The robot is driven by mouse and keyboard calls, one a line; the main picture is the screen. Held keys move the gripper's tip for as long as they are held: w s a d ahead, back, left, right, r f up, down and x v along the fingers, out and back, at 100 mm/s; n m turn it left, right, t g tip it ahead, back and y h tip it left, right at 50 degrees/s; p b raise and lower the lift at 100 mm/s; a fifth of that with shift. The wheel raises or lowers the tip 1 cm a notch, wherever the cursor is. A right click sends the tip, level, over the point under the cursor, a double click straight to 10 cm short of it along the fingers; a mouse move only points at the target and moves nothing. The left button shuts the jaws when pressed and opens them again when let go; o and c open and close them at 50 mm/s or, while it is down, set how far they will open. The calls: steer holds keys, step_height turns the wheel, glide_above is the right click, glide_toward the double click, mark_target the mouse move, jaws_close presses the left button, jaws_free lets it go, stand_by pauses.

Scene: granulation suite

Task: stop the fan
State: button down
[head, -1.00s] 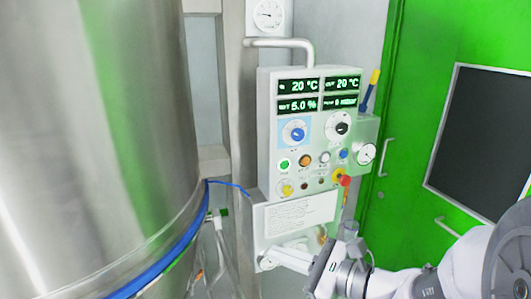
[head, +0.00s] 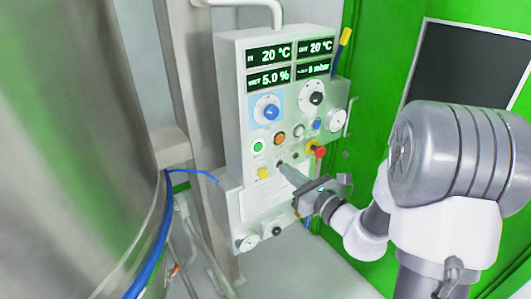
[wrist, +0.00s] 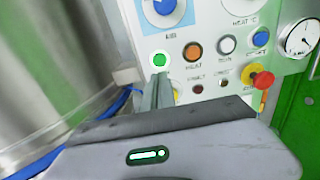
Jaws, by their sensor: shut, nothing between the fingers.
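The control panel (head: 232,105) stands ahead, with lit displays on top. Below are a blue knob (head: 266,108) and a black-and-white dial (head: 316,97). A button row runs green (head: 258,146), orange (head: 279,138), white (head: 299,131) and blue (head: 316,124); the green one looks lit. In the wrist view the fingers (wrist: 159,84) show just below the green button (wrist: 161,59).
A round gauge (head: 337,119) sits on the panel's right side. A green door (head: 385,80) with a dark window stands at right.

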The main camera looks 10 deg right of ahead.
mark_target(260, 145)
steer(key=x, duration=1)
steer(key=shift+w+a+b, duration=0.1)
steer(key=shift+w+b, duration=0.05)
steer(key=shift+b, duration=0.15)
steer(key=shift+w, duration=0.1)
steer(key=shift+w+a+r, duration=0.15)
steer(key=shift+w+a, duration=0.05)
steer(key=shift+w, duration=0.25)
steer(key=shift+r, duration=0.25)
